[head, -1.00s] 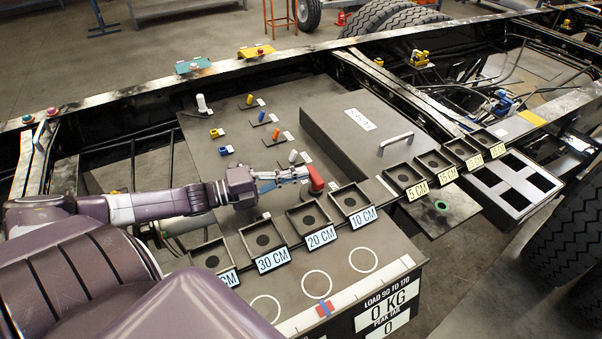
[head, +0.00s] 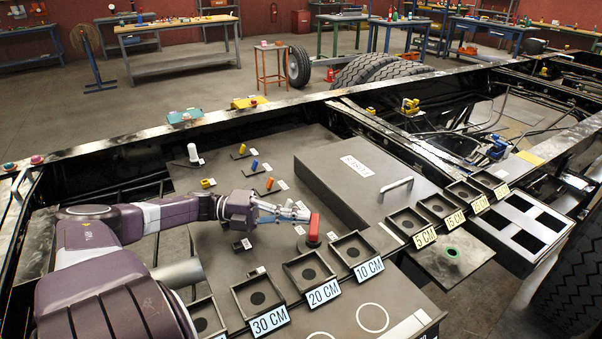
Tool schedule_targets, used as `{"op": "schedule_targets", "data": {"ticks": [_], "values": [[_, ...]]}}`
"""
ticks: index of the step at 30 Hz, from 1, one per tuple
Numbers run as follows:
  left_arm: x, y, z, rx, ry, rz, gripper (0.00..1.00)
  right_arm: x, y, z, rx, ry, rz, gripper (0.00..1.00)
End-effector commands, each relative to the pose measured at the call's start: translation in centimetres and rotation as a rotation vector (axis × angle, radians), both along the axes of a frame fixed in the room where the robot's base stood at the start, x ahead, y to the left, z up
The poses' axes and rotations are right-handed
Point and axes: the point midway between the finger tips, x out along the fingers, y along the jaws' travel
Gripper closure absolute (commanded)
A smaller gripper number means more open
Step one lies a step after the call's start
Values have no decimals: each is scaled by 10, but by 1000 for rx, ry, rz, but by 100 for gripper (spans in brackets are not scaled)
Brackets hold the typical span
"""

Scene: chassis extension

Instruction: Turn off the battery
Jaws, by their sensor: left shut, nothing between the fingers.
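A red switch handle (head: 314,227) stands on a dark round base on the grey panel (head: 215,255), near the row of square trays. I take it to be the battery switch; no label on it is readable. My left gripper (head: 305,214) is shut and empty. Its fingertips are at the upper left side of the red handle, touching or very close; I cannot tell which. My right gripper is not in view.
Open square trays labelled in CM, such as the 10 CM tray (head: 353,249), line the panel's front. Small coloured switches and a white knob (head: 193,153) stand behind my arm. A raised grey box with a metal handle (head: 396,188) lies to the right.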

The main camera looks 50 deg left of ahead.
Motion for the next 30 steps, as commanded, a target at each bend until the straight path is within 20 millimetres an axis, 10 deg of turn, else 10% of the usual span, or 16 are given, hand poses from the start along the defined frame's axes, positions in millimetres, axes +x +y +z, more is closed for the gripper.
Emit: {"op": "schedule_targets", "data": {"ticks": [30], "values": [[23, -2, 1, 0, -4, 15, 100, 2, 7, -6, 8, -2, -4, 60]]}}
